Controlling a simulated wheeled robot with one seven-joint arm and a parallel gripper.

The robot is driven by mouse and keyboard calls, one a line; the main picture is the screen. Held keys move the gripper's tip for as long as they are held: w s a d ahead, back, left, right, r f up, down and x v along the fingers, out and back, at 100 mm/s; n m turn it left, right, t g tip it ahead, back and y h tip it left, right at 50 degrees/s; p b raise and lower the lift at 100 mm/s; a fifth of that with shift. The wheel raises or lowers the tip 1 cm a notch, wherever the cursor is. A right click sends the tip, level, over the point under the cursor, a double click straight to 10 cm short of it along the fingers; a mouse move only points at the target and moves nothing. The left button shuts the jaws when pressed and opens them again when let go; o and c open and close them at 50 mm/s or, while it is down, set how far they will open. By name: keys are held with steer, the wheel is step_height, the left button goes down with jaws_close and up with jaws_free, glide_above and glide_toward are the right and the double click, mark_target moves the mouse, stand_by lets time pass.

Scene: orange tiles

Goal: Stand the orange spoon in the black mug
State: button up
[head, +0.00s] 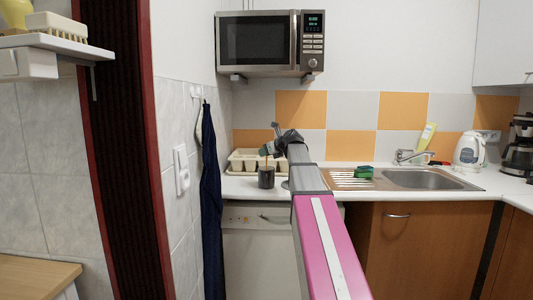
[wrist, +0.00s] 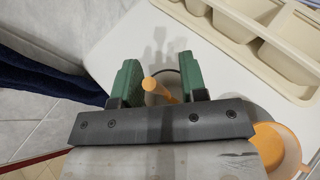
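The black mug (head: 266,179) stands on the white counter near its left front part. The orange spoon (head: 267,162) appears upright in the mug, its upper part showing above the rim. My gripper (head: 268,149) is just above the mug. In the wrist view its two green fingers (wrist: 157,82) are apart. The spoon's handle end (wrist: 149,84) lies between them, with a gap visible on each side. Most of the mug is hidden in the wrist view; only a thin dark curve shows between the fingers.
A cream compartment tray (head: 243,160) stands behind the mug. An orange bowl (wrist: 290,152) is right of my gripper in the wrist view. A dark blue cloth (head: 208,200) hangs at the left. A green sponge (head: 363,172) lies by the sink (head: 425,180).

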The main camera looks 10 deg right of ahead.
steer(key=v, duration=1)
steer(key=shift+s+d+r, duration=0.2)
steer(key=shift+s, duration=0.1)
stand_by(0.5)
